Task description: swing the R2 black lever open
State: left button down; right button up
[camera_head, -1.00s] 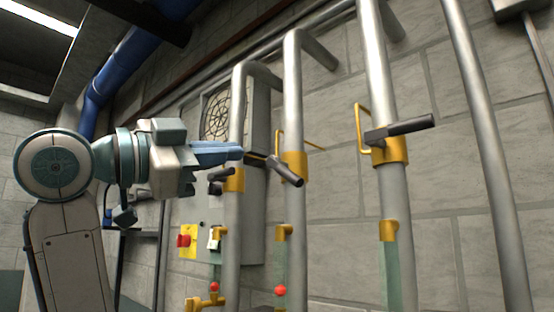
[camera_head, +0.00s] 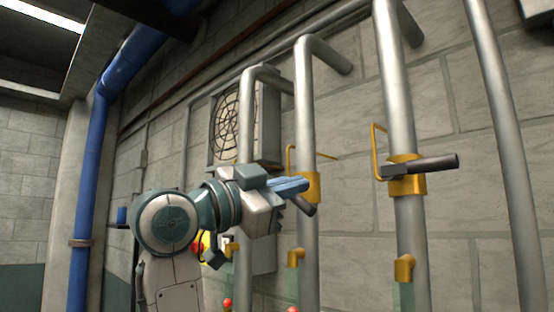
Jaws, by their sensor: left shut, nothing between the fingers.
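Several grey vertical pipes stand before the wall, and brass valves with black levers sit on them. No R2 label is legible. The middle pipe's black lever (camera_head: 305,207) slopes down to the right, its inner part hidden behind my left gripper (camera_head: 303,186). The gripper's blue fingers are shut with nothing between them and overlap the middle brass valve (camera_head: 313,180) in the picture. I cannot tell whether they touch the lever. The right pipe's black lever (camera_head: 430,165) sticks out to the right from its brass valve (camera_head: 406,183). My right gripper is out of view.
A grey unit with a round fan grille (camera_head: 226,122) is behind the left pipe (camera_head: 246,115). Brass elbow fittings (camera_head: 404,268) sit low on the pipes. A blue pipe (camera_head: 90,190) runs down at the left. Space between the middle and right pipes looks clear.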

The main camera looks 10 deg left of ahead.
pick_arm(q)
jog(key=shift+w+a+f+p, duration=0.35)
jog(key=shift+w+f+p, duration=0.1)
jog(key=shift+w+f, duration=0.35)
jog(key=shift+s+d, duration=0.1)
jog(key=shift+d, duration=0.05)
jog(key=shift+a+f+m+b, duration=0.15)
jog(key=shift+a+m+b, duration=0.05)
jog(key=shift+m+b, duration=0.3)
